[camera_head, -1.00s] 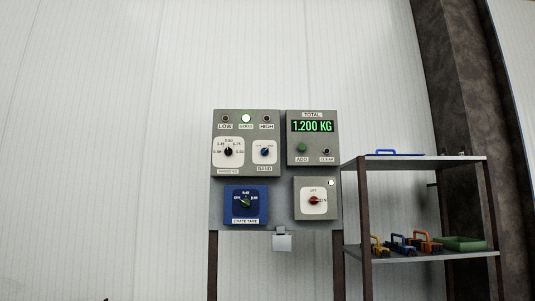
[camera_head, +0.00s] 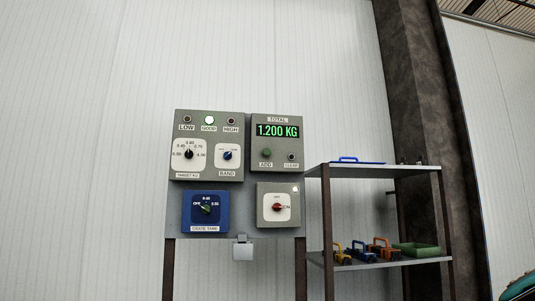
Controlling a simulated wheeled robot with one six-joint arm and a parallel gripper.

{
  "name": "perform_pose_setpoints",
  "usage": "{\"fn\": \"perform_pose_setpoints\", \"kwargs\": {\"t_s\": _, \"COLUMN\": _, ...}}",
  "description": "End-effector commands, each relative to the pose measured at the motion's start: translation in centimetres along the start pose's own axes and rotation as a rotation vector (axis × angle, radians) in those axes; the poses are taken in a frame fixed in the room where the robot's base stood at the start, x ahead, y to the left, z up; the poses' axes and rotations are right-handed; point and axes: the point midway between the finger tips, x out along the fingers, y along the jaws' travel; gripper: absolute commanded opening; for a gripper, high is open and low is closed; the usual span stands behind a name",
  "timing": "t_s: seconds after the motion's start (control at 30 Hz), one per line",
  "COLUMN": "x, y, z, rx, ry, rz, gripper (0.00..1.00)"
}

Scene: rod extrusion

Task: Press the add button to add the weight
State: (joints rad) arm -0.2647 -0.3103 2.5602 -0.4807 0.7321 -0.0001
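The green add button (camera_head: 266,153) sits on the grey total box (camera_head: 278,170) at the upper right of the panel, with the label ADD below it. The green display (camera_head: 278,131) above it reads 1.200 KG. A small dark clear button (camera_head: 291,157) is to its right. On the box to the left, the middle GOOD lamp (camera_head: 209,119) is lit, while the low lamp (camera_head: 187,119) and high lamp (camera_head: 231,120) are dark. My gripper is not in view.
Below are a blue crate tare box (camera_head: 207,226) and a grey box with a red switch (camera_head: 278,207). A shelf unit (camera_head: 340,173) stands close on the right, holding colored handled objects and a green tray (camera_head: 416,250). A dark column (camera_head: 415,90) rises behind it.

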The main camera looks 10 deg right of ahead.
Motion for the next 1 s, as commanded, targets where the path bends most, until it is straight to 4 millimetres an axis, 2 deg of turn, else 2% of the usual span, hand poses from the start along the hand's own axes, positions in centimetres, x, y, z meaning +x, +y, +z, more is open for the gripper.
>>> {"fn": "perform_pose_setpoints", "kwargs": {"t_s": 0.03, "x": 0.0, "y": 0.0, "z": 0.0, "rx": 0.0, "ry": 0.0, "rz": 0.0, "gripper": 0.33}}
{"fn": "perform_pose_setpoints", "kwargs": {"t_s": 0.17, "x": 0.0, "y": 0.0, "z": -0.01, "rx": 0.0, "ry": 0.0, "rz": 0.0, "gripper": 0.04}}
{"fn": "perform_pose_setpoints", "kwargs": {"t_s": 0.2, "x": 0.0, "y": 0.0, "z": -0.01, "rx": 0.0, "ry": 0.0, "rz": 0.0, "gripper": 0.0}}
{"fn": "perform_pose_setpoints", "kwargs": {"t_s": 1.0, "x": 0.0, "y": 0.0, "z": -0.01, "rx": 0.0, "ry": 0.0, "rz": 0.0, "gripper": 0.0}}
